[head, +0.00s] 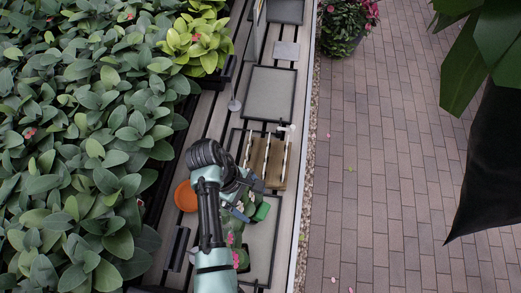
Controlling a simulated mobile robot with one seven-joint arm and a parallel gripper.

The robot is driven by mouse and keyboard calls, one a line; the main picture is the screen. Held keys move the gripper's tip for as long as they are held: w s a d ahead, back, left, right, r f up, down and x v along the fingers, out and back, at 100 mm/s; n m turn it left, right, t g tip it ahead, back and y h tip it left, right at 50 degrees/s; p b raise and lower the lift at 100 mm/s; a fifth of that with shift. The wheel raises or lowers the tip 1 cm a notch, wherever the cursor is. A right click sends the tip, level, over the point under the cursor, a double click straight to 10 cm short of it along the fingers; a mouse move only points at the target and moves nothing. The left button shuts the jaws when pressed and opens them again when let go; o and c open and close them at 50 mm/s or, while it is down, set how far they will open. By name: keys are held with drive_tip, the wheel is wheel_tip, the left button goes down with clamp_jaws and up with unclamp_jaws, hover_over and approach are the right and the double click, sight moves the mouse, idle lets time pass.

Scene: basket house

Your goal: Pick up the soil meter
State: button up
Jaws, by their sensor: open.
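My gripper (246,200) is over the slatted bench, beyond the bend of my arm. It is seen from above and is small and partly hidden by my own wrist. Its jaws are open. A small green block-like thing (262,211) shows just right of my gripper; I cannot tell whether they touch. I cannot say for sure that this is the soil meter. No other thing in view is clearly a soil meter.
A wooden carrier with rope-like edges (275,163) stands just beyond my gripper. An orange round dish (186,196) lies to the left. Grey trays (270,93) lie farther back. Dense leafy plants (80,130) fill the left; brick paving (390,180) on the right is mostly clear.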

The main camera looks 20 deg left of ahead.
sight(260, 209)
drive_tip(key=shift+x, duration=1.7)
drive_tip(key=shift+d, duration=0.1)
clamp_jaws()
